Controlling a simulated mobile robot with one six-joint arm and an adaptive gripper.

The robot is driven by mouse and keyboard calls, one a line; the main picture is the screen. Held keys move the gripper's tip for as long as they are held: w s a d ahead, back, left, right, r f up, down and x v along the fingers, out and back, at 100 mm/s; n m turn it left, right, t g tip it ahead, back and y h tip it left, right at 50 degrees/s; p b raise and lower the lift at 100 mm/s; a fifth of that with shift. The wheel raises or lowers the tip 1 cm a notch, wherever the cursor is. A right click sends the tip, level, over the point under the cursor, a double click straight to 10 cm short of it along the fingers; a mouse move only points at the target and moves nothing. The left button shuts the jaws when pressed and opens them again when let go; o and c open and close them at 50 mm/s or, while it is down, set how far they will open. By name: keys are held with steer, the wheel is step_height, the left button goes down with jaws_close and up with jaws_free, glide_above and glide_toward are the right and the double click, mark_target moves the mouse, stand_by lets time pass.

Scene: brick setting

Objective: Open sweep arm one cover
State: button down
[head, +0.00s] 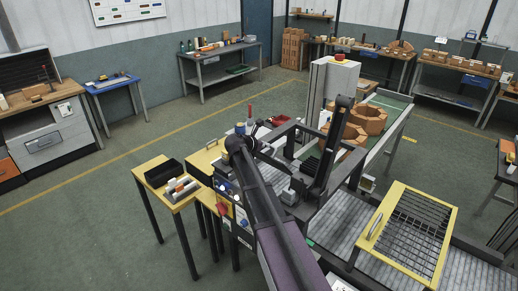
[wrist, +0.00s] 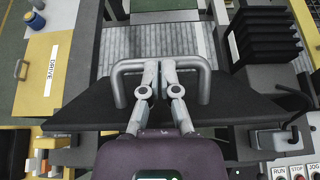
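A grey U-shaped handle (wrist: 130,66) stands on a wide dark plate (wrist: 240,108) in the wrist view. I read no label on this plate, so I cannot tell for sure that it is the sweep arm one cover. My gripper (wrist: 167,66) is over the middle of the handle. Its two fingertips are together and overlap the bar, which shows on both sides of them. I cannot tell whether they touch or hook it. In the head view my arm reaches over the machine and the fingertips cannot be made out clearly.
A yellow cover marked DRIVE (wrist: 40,70) lies left in the wrist view. Black ribbed bellows (wrist: 268,40) are at the right, with RUN, STOP and JOG buttons (wrist: 297,172) below. A yellow mesh guard (head: 408,232) with a handle is at the right of the machine in the head view.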

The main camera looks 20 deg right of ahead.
steer(key=w+d, duration=0.5)
steer(key=d, duration=0.4)
steer(key=shift+w+d+r, duration=0.25)
steer(key=shift+w+r, duration=0.1)
steer(key=shift+s+d+f, duration=0.1)
steer(key=shift+s+d, duration=0.05)
steer(key=shift+d, duration=0.05)
steer(key=shift+r, duration=0.2)
stand_by(1.3)
step_height(320, 180, up, 10)
steer(key=a+p, duration=0.2)
steer(key=p, duration=0.8)
steer(key=shift+s+a, duration=0.4)
steer(key=shift+s, duration=0.05)
steer(key=shift+f, duration=0.15)
